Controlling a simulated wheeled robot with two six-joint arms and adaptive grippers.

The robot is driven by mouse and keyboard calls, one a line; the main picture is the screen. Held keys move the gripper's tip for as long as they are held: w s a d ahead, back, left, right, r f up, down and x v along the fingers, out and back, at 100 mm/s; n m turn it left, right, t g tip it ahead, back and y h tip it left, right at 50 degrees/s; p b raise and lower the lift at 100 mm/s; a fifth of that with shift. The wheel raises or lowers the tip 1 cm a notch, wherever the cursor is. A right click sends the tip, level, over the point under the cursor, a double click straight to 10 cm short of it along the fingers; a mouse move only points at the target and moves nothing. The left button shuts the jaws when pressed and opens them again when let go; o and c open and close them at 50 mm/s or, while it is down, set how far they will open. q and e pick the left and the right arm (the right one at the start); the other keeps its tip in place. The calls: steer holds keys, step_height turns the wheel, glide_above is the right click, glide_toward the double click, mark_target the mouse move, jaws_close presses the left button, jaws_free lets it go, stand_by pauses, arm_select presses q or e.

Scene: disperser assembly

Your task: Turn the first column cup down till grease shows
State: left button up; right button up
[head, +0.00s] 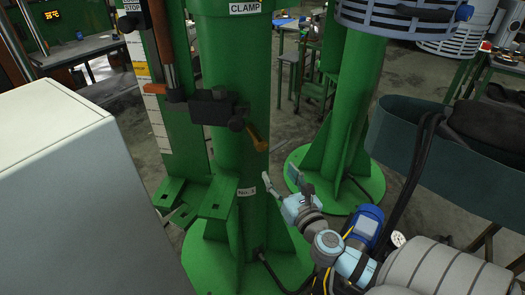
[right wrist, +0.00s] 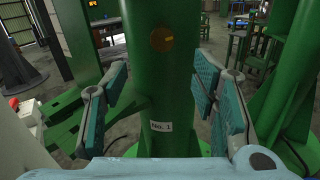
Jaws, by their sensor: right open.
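The first column (head: 236,75) is a thick green post with a "No. 1" label (head: 246,192) low on its front. A brass part (head: 258,138), which seems to be the cup, sticks out from the column above the label. In the right wrist view the cup (right wrist: 161,39) shows end-on as a round brown-gold disc. My right gripper (head: 285,182) is open and empty, below and to the right of the cup and apart from it. In the right wrist view its spread fingers (right wrist: 160,80) stand either side of the column. No grease can be made out. My left gripper is not in view.
A black block (head: 210,108) with knobs sits left of the cup. Green brackets (head: 215,197) jut out at lower left. A second green column (head: 350,100) stands behind on the right. A pale cabinet (head: 65,190) fills the left front. A dark cable (head: 275,275) runs from the base.

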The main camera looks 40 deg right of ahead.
mark_target(262, 147)
steer(key=x, duration=1.3)
steer(key=shift+w+d+f, duration=0.1)
steer(key=shift+d, duration=0.05)
steer(key=shift+p, duration=0.3)
steer(key=c, duration=1.2)
